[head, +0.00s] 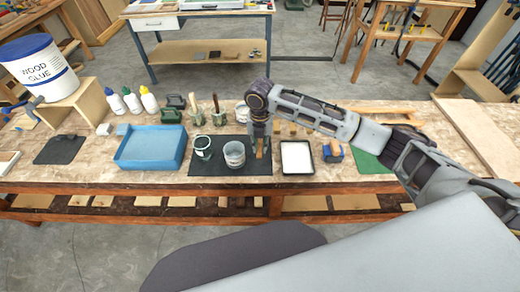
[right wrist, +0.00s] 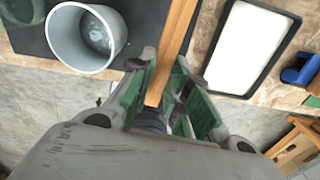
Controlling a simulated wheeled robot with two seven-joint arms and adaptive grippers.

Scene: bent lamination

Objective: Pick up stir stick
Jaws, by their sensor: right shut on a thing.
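The stir stick (right wrist: 171,58) is a flat strip of light wood. In the right wrist view it runs from the top edge down between the fingers of my right gripper (right wrist: 160,95), which is shut on it. In the head view my right gripper (head: 260,150) points down over the right part of a dark mat (head: 215,187), and the stick (head: 259,152) shows partly at its fingers. I cannot tell whether the stick touches the mat. My left gripper is not in view.
A blue bin (head: 152,148) is farther left. Bottles and brush pots stand behind.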

